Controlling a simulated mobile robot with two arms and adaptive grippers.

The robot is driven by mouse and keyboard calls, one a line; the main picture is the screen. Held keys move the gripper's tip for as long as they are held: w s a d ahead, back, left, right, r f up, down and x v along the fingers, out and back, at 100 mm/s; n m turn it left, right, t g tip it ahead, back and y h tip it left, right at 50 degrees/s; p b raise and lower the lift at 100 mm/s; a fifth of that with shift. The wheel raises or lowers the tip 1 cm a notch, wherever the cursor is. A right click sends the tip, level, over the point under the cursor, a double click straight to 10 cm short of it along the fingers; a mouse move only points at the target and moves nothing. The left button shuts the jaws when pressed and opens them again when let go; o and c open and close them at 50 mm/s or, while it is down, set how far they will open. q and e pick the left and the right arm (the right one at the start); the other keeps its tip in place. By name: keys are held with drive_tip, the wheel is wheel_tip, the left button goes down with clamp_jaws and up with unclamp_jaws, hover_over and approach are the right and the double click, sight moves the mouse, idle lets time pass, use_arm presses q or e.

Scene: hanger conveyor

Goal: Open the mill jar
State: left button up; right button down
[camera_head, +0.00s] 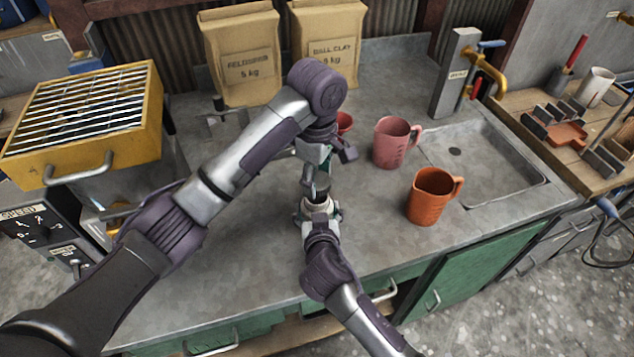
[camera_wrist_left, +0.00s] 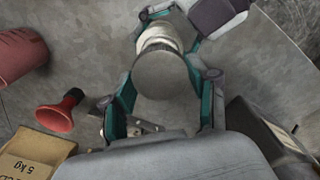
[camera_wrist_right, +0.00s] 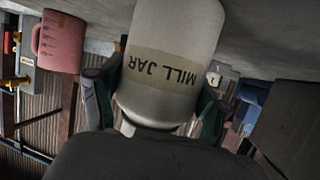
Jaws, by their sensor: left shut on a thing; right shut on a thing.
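The white mill jar (camera_head: 318,207) stands on the grey worktop in the middle of the head view, mostly hidden by my arms. Its label reads "MILL JAR" in the right wrist view (camera_wrist_right: 165,70). My right gripper (camera_wrist_right: 152,105) is shut on the jar body, one finger on each side. The jar's round grey lid (camera_wrist_left: 163,76) faces the left wrist camera. My left gripper (camera_head: 317,186) comes down from above, with its fingers on both sides of the lid (camera_wrist_left: 168,90), shut on it. In the head view I cannot see a gap between lid and jar.
A pink mug (camera_head: 391,143) and an orange mug (camera_head: 430,197) stand right of the jar. A red object (camera_head: 344,121) is partly hidden behind my left wrist. Two paper bags (camera_head: 240,50) stand at the back. A sink (camera_head: 490,165) is at right. The front left worktop (camera_head: 240,270) is clear.

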unclamp_jaws()
drive_tip(key=shift+s, duration=0.1)
idle(0.4)
